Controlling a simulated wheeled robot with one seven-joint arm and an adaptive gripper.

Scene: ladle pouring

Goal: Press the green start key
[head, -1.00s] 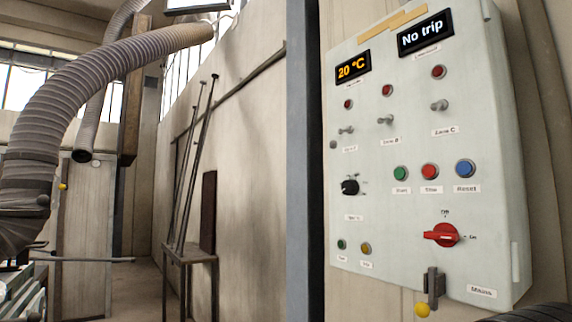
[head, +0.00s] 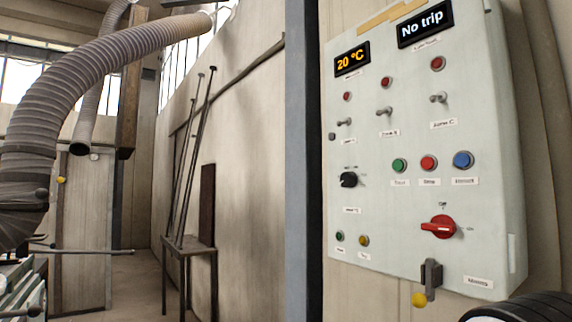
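The green start key (head: 399,165) is a round push button on the pale control panel (head: 455,260), at the left end of a row of three. The red button (head: 429,163) and the blue button (head: 463,160) are to its right. The small label under the green key is blurred. Nothing covers or touches the key. It does not look lit. My gripper is not in view.
The panel also carries a red rotary switch (head: 438,227), a black knob (head: 348,180), toggles and small lamps. Displays read "20 °C" (head: 351,60) and "No trip" (head: 425,24). A dark ribbed round part (head: 522,308) shows at bottom right. A stand (head: 188,244) with rods is left.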

